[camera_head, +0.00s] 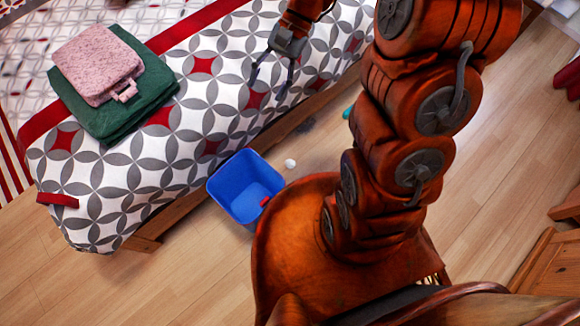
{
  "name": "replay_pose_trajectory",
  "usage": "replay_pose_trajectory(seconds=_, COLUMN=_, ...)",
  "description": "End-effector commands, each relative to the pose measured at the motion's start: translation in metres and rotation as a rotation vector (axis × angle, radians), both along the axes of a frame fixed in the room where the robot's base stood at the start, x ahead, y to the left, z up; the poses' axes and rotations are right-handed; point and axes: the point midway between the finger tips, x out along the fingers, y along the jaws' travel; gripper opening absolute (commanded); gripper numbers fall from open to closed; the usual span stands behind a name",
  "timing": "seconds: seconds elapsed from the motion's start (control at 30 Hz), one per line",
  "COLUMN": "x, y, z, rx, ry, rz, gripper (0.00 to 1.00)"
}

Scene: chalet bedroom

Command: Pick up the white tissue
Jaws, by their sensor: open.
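A small white crumpled ball, which looks like the white tissue (290,164), lies on the wooden floor just right of the blue bin's rim. My gripper (271,92) is open and empty, with its two fingers spread and pointing down. In the picture it appears above the tissue and in front of the patterned bedspread, well apart from the tissue. My orange arm stands to the right of the tissue and does not cover it.
A blue bin (216,183) stands beside the bed, with something red at its edge. A teal item (347,113) and a dark item (306,126) lie near the bed's base. Bare floor (490,140) extends right.

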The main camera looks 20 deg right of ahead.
Motion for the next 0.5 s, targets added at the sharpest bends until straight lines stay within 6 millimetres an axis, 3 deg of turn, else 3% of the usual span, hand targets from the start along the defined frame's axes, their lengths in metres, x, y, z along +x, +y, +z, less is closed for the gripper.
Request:
replay_pose_trajectory(seconds=0.03, x=0.008, y=-0.001, z=-0.021, rx=0.015, ry=0.024, rz=-0.028, gripper=0.56)
replay_pose_trajectory(seconds=0.5, x=0.073, y=-0.012, z=-0.144, rx=0.141, ry=0.217, rz=-0.295, gripper=0.56)
